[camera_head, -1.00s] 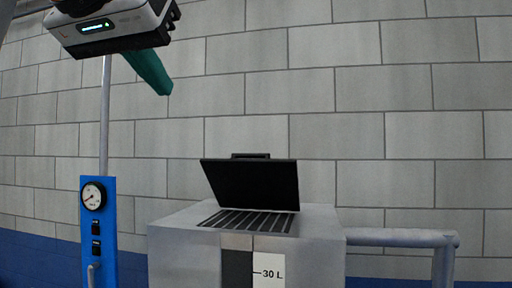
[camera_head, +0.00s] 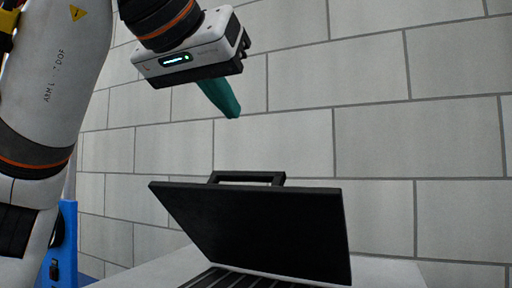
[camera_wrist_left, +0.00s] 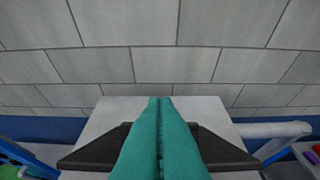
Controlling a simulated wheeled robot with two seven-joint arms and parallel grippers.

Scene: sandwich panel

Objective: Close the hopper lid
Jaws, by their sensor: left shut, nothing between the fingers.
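The hopper lid (camera_head: 260,232) is a black panel standing open and tilted up at the back of the grey hopper (camera_head: 385,272). A black handle (camera_head: 248,178) shows behind its top edge. A slotted dark grate (camera_head: 235,279) lies in front of the lid. My left gripper (camera_head: 236,114) has teal fingers, shut and empty, pointing down above and behind the lid, apart from it in the head view. In the left wrist view the fingers (camera_wrist_left: 160,100) cover the middle of the dark lid (camera_wrist_left: 95,150), which shows on both sides. My right gripper is not in view.
A blue gauge panel (camera_head: 68,240) stands at the left, partly behind my left arm. In the left wrist view a grey pipe rail (camera_wrist_left: 275,130) runs right of the hopper. A block wall (camera_head: 420,110) stands behind.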

